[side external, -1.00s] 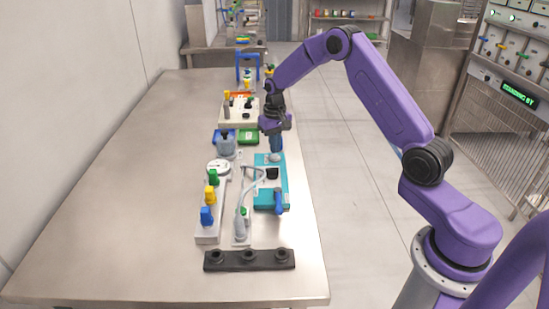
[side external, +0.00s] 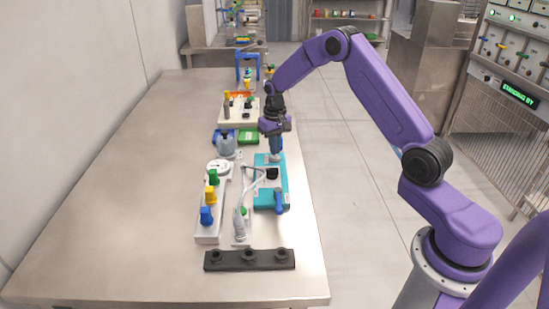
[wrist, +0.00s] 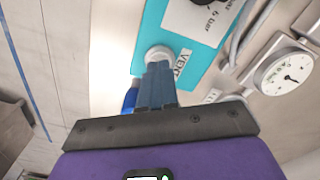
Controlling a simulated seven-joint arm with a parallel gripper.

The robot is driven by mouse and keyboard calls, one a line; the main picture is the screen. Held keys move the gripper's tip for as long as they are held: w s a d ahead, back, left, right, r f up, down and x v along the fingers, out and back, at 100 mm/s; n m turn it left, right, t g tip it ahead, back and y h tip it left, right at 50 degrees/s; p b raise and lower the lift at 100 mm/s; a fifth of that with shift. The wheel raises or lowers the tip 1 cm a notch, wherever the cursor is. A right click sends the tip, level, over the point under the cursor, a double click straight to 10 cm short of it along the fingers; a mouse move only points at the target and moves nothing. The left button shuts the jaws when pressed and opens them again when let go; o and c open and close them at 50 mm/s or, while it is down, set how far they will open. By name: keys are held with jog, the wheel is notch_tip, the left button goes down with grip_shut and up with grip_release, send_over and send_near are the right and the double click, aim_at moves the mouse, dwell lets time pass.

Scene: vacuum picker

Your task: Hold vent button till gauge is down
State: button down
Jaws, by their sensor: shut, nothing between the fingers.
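The teal unit (side external: 262,160) stands near the table's right edge; it also shows in the wrist view (wrist: 150,22). Its pale round vent button (wrist: 157,54) sits beside a VENT label (wrist: 182,63). My gripper (side external: 275,156) points down at the unit's far end. In the wrist view its blue-grey fingers (wrist: 158,70) are shut together with their tips at the button, partly covering it. I cannot tell how far the button is pressed. The round white gauge (wrist: 285,74) is at the right of the wrist view and left of the unit in the side view (side external: 218,167); its exact reading is too small to tell.
A white strip with green, yellow and blue knobs (side external: 208,229) and a black three-hole rack (side external: 250,260) are nearer the camera. A hose with a grey-white end (side external: 240,224) lies beside the unit. A green tray (side external: 248,136) is behind. The table's left side is clear.

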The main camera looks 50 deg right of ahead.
jog(key=shift+f, duration=0.7)
dwell(2.6)
jog(key=shift+r, duration=3.05)
jog(key=shift+a, duration=0.1)
jog(key=s+a+r+n, duration=0.4)
jog(key=s+a, duration=0.5)
jog(key=s+a+r+n, duration=0.4)
jog(key=s+a, duration=0.4)
jog(key=s+d+r+n, duration=0.1)
jog(key=s+n, duration=0.6)
jog(key=s, duration=1.6)
jog(key=shift+s+d+n, duration=0.3)
jog(key=shift+d, duration=0.05)
